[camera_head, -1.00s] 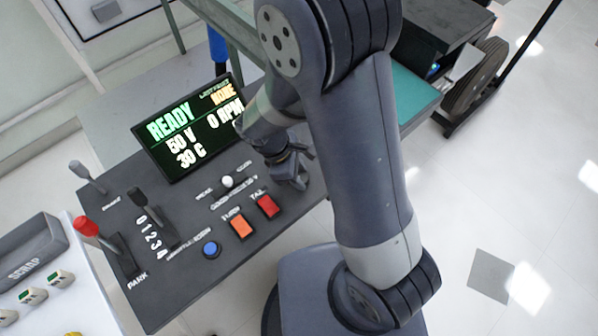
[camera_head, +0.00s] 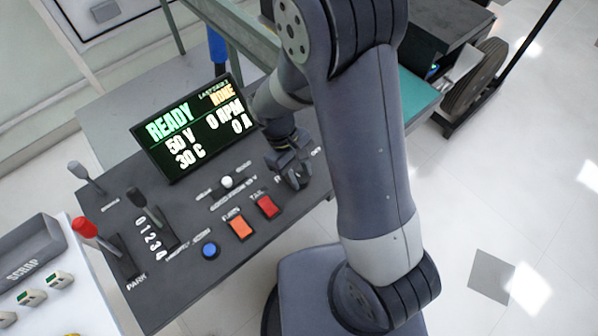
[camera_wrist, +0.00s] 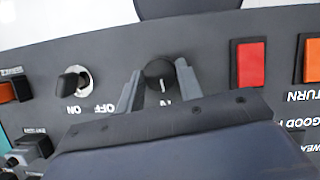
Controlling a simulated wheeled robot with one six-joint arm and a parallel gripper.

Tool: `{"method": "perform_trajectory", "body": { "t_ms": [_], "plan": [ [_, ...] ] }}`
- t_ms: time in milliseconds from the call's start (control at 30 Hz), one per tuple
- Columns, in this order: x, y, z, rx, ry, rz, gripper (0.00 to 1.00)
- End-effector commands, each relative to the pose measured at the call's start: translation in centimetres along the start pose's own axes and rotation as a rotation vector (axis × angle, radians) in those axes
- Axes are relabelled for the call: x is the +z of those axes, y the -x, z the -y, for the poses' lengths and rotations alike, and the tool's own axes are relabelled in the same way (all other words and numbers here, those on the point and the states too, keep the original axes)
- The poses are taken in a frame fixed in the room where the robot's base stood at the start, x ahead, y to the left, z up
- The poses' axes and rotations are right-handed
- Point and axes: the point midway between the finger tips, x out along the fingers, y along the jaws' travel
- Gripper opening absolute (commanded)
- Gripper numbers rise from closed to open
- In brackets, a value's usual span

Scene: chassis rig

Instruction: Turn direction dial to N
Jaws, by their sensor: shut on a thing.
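The direction dial is a round black knob (camera_wrist: 160,74) on the dark grey panel, in the middle of the wrist view. My gripper (camera_wrist: 160,90) has its two grey fingers on either side of the knob, shut on it. A small white mark shows just below the knob between the fingers; I cannot surely read it or tell where the dial points. In the head view my gripper (camera_head: 293,172) is down on the right part of the console and mostly hides the dial. A white letter that looks like R shows beside it.
An ON/OFF switch (camera_wrist: 75,80) sits left of the dial in the wrist view, a red button (camera_wrist: 250,66) right. The console screen (camera_head: 190,128) reads READY, NONE, 0 RPM. A white-knobbed lever (camera_head: 227,182), blue button (camera_head: 209,250) and red-knobbed lever (camera_head: 85,227) stand left.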

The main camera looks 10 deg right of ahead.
Motion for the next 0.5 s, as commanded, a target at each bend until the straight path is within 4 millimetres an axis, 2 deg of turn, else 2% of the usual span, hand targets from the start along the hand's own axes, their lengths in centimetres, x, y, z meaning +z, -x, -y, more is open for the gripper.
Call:
{"method": "perform_trajectory", "body": {
  "t_ms": [200, 500],
  "plan": [
    [0.01, 0.02, -0.09, -0.04, -0.097, 0.0, 0.12],
    [0.01, 0.03, -0.1, -0.06, -0.147, 0.0, 0.12]
  ]
}}
